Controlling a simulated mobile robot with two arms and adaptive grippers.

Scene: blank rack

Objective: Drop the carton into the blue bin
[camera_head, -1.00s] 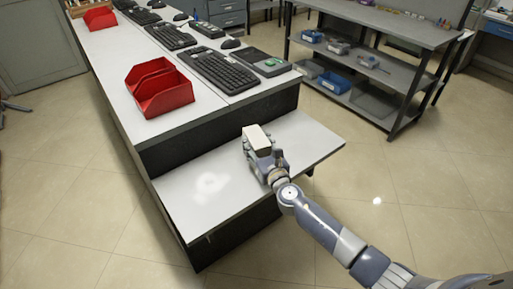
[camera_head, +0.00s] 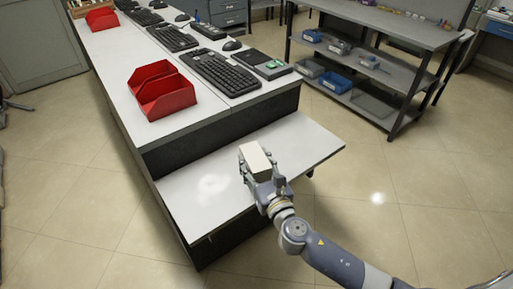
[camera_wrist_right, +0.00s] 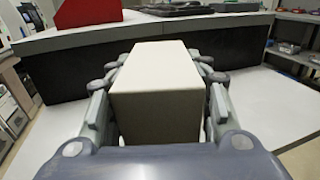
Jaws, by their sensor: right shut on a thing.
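The carton (camera_head: 255,160) is a plain off-white box. My right gripper (camera_head: 257,172) is shut on it, with fingers along both sides. In the right wrist view the carton (camera_wrist_right: 157,88) sits between the two fingers (camera_wrist_right: 160,100) and points away toward the raised bench. It is over the low white shelf; I cannot tell whether it touches the surface. My left gripper is not in view.
The low white shelf (camera_head: 200,200) is otherwise bare. The raised bench (camera_head: 215,108) behind it holds red bins (camera_head: 165,96), keyboards (camera_head: 220,72) and mice. The grey rack (camera_head: 385,80) at the right also holds grey bins and parts. Tiled floor between bench and rack is clear.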

